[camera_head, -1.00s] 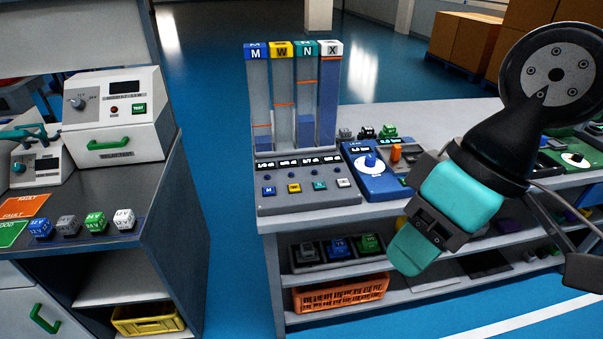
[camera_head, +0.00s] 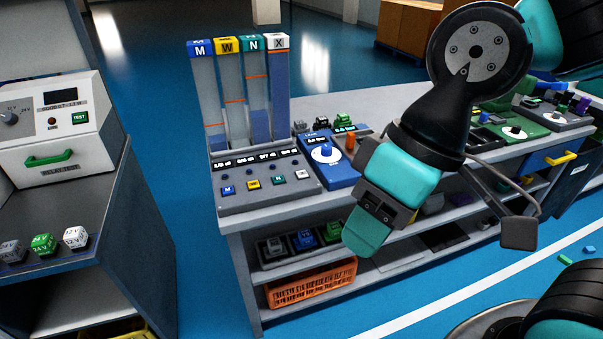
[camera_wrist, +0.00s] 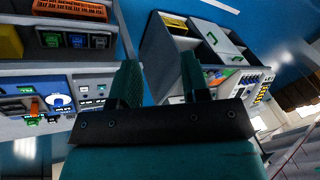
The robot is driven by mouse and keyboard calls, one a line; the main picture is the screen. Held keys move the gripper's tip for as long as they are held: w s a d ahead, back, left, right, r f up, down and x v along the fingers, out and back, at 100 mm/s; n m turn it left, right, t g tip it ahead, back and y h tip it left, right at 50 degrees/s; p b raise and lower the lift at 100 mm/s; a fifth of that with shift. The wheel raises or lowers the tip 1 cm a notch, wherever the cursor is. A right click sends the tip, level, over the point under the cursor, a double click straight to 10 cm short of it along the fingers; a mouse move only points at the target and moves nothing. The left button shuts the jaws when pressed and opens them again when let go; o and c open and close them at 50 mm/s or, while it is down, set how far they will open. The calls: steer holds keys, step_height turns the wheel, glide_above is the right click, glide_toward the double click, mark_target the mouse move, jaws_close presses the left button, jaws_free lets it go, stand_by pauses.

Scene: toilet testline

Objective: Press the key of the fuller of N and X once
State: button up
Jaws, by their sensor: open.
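A grey panel (camera_head: 265,190) on the bench carries four clear columns marked M, W, N and X. The N column (camera_head: 256,100) shows blue fill only in its lower part. The X column (camera_head: 279,95) shows blue up to near its top, clearly higher than N. The teal N key (camera_head: 278,180) and white X key (camera_head: 303,175) sit on the panel's sloped front, below small displays. My gripper (camera_head: 366,228) is in front of the bench, right of the panel and apart from the keys. In the wrist view my gripper (camera_wrist: 160,78) is open and empty.
A blue dial box (camera_head: 328,165) stands right of the panel. The shelf below holds an orange crate (camera_head: 310,284). A grey counter (camera_head: 45,225) with small cubes stands at left, across a blue floor gap (camera_head: 170,200).

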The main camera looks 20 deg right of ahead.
jaws_close()
stand_by(1.5)
